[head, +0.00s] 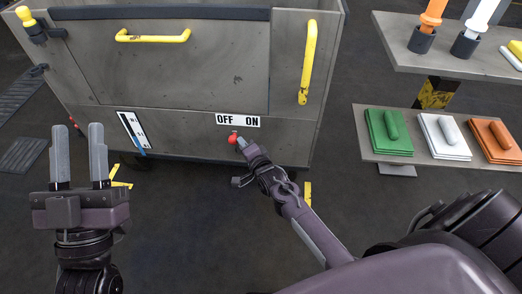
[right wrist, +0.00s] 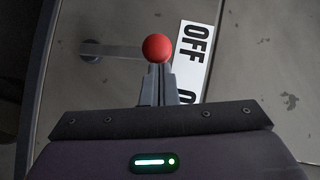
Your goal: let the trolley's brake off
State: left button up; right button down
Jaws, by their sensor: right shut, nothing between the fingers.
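The grey trolley (head: 190,62) stands in front of me. Its brake lever ends in a red ball knob (head: 233,138), just below the OFF/ON label (head: 238,120), nearer the OFF word. In the right wrist view the red knob (right wrist: 157,47) sits at the fingertips, with a thin lever arm (right wrist: 120,50) running left to a round pivot. My right gripper (head: 240,142) is shut and empty, its tips at the knob; I cannot tell whether they touch it. My left gripper (head: 79,152) is open and empty, in front of the trolley's lower left.
Yellow handles (head: 153,37) are on the trolley's front, with a white scale (head: 132,131) at lower left. At right, a shelf (head: 373,137) holds green, white and orange pads; a higher shelf (head: 400,47) holds orange and white tools. Dark floor is free between trolley and shelves.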

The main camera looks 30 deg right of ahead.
aim_at(231, 140)
pick_arm(q)
notch_tip(231, 140, down, 20)
jog(key=w+d+g+y+p, duration=0.1)
jog(key=d+g+y+p, duration=0.2)
jog(key=g, duration=0.7)
pick_arm(e)
jog(key=shift+w+a+r+n+g, duration=0.15)
jog(key=shift+w+a+n+g, duration=0.2)
jog(key=shift+a, duration=0.15)
jog(key=shift+w+a+r+n+g, duration=0.15)
jog(key=shift+w+a+n+g, duration=0.1)
jog(key=shift+w+a+n, duration=0.15)
jog(key=shift+w+a+n+g+h+p, duration=0.2)
jog(key=shift+a+n+g+h+p, duration=0.15)
jog(key=shift+a, duration=0.2)
pick_arm(q)
jog(key=s+a+f+g+y+p, duration=0.1)
jog(key=s+a+f+g+y, duration=0.2)
jog(key=s+f+g, duration=0.5)
notch_tip(231, 140, down, 5)
jog(key=shift+s+a+r+y, duration=0.2)
jog(key=shift+s+a+y, duration=0.25)
jog(key=shift+s, duration=0.75)
pick_arm(e)
jog(key=shift+w+a+f+n+g+h, duration=0.2)
jog(key=shift+w+a+n+g+h, duration=0.25)
jog(key=shift+a, duration=0.3)
jog(key=shift+a, duration=0.1)
